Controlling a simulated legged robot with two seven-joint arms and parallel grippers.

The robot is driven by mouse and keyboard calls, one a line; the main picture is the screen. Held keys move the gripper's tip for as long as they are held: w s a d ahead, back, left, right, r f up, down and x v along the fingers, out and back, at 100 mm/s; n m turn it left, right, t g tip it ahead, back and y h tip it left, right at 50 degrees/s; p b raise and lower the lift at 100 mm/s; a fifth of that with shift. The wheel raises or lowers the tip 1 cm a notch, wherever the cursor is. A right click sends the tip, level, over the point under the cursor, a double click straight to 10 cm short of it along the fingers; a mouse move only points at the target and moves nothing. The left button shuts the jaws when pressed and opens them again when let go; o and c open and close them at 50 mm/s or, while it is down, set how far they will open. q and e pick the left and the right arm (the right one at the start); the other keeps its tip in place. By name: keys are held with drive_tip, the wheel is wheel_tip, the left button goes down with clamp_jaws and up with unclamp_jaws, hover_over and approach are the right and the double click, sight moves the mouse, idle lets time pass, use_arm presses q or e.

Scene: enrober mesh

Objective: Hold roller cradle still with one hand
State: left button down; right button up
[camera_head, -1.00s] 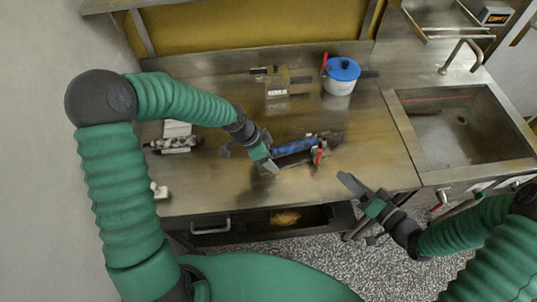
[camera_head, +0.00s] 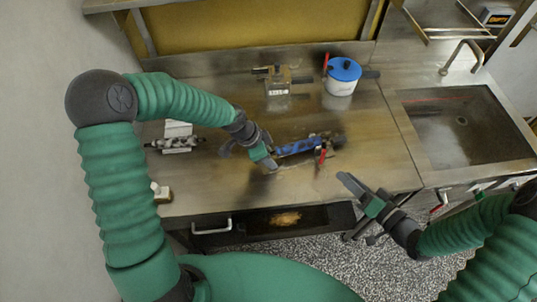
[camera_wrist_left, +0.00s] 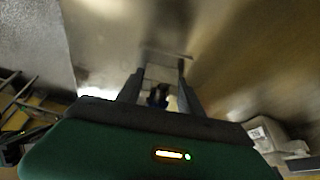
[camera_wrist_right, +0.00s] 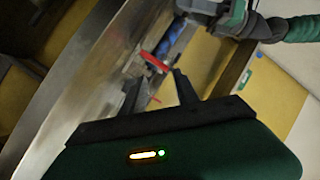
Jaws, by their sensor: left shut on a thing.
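The roller cradle, with a blue roller (camera_head: 298,146) along it, lies on the steel bench in the middle of the head view. A red handle (camera_head: 322,156) stands at its right end. My left gripper (camera_head: 270,165) is at its left end, shut on it. In the left wrist view, a pale and dark part (camera_wrist_left: 159,92) sits between the fingers; its detail is unclear. My right gripper (camera_head: 355,190) is open and empty, beyond the bench's front edge. The blue roller (camera_wrist_right: 170,40) and red handle (camera_wrist_right: 155,62) also show in the right wrist view.
A white pot with a blue lid (camera_head: 342,78) and a metal block device (camera_head: 279,85) stand at the back. A roller-like metal part (camera_head: 175,144) lies at left. A sink (camera_head: 455,130) is at right. An open drawer (camera_head: 250,228) is below the bench front.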

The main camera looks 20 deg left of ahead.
drive_tip(key=shift+a, duration=0.25)
drive_tip(key=shift+d, duration=0.15)
drive_tip(key=shift+c, duration=0.3)
